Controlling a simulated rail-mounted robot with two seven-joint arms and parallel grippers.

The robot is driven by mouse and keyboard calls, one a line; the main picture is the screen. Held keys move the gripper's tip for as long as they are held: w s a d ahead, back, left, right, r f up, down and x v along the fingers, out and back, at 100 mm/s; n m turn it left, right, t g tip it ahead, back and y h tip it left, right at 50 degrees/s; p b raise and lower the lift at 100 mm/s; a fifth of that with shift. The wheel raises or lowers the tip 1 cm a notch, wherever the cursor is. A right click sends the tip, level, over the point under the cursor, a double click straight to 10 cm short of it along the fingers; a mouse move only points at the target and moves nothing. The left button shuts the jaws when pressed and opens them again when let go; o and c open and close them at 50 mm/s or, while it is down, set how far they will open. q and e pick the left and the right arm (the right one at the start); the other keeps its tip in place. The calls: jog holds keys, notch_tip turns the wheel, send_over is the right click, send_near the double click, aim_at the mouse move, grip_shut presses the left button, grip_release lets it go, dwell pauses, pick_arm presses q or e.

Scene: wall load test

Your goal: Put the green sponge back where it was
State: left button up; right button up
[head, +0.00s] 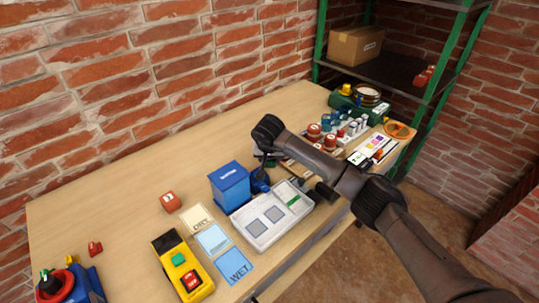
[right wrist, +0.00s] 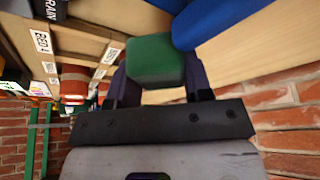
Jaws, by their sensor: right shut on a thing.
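My right gripper (head: 260,183) reaches down beside the blue box (head: 230,185), just behind the grey tray (head: 262,238). In the right wrist view its dark fingers (right wrist: 158,82) are shut on a green block, which looks like the green sponge (right wrist: 155,58). A blue surface lies close to the sponge in that view. In the head view the held sponge is mostly hidden by the gripper and arm. Cards marked DRY (head: 198,219) and WET (head: 235,266) lie left of the tray, with a pale blue card (head: 213,240) between them. My left gripper is not in view.
Red-topped and blue items (head: 314,131) crowd the table's right part. A green rack (head: 405,70) stands behind. The table's back left is clear.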

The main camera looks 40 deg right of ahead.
jog(key=shift+f, duration=0.15)
jog(key=o, duration=0.9)
jog(key=shift+c, duration=0.2)
jog(key=shift+r, duration=0.4)
jog(key=p+v, duration=0.3)
jog(key=v, duration=0.9)
jog(key=shift+r, duration=0.2)
